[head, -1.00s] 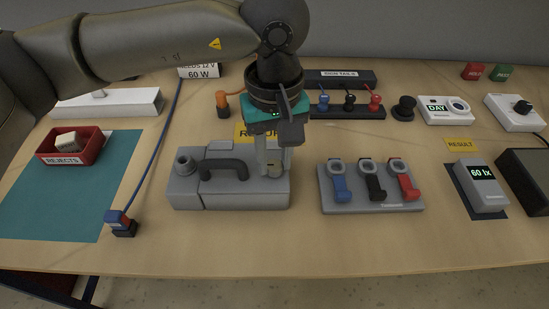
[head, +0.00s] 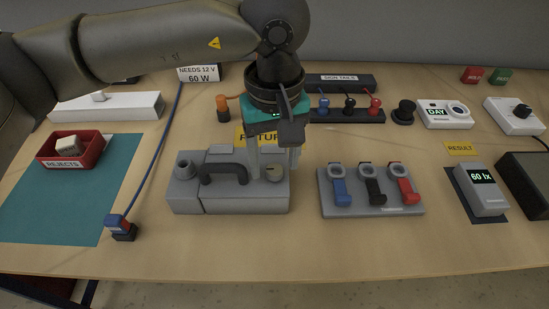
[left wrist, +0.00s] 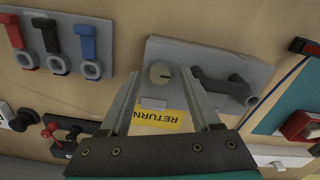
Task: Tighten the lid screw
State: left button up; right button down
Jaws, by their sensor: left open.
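The grey box (head: 235,196) with a dark handle (head: 222,172) on its lid stands mid-table. The lid screw (head: 274,173) is a pale round head at the lid's right end. In the left wrist view, the screw (left wrist: 160,72) shows a dark line on its face. My left gripper (head: 273,164) points down over the screw, its fingers spread to either side. In the left wrist view, the fingertips (left wrist: 160,80) are apart with nothing between them in their grasp. How far the tips stand above the lid is hard to tell. My right gripper is in neither view.
A grey stand (head: 372,205) with blue, black and red clips is right of the box. A red rejects tray (head: 92,154) and a blue cable plug (head: 119,226) are to the left. A yellow RETURN label (left wrist: 160,120) lies behind the box. The front table strip is clear.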

aim_at(275, 169)
pick_arm(q)
notch_tip(275, 169, up, 15)
jog(key=p, duration=0.1)
jog(key=shift+f+p, duration=0.15)
jog(key=shift+p, duration=0.2)
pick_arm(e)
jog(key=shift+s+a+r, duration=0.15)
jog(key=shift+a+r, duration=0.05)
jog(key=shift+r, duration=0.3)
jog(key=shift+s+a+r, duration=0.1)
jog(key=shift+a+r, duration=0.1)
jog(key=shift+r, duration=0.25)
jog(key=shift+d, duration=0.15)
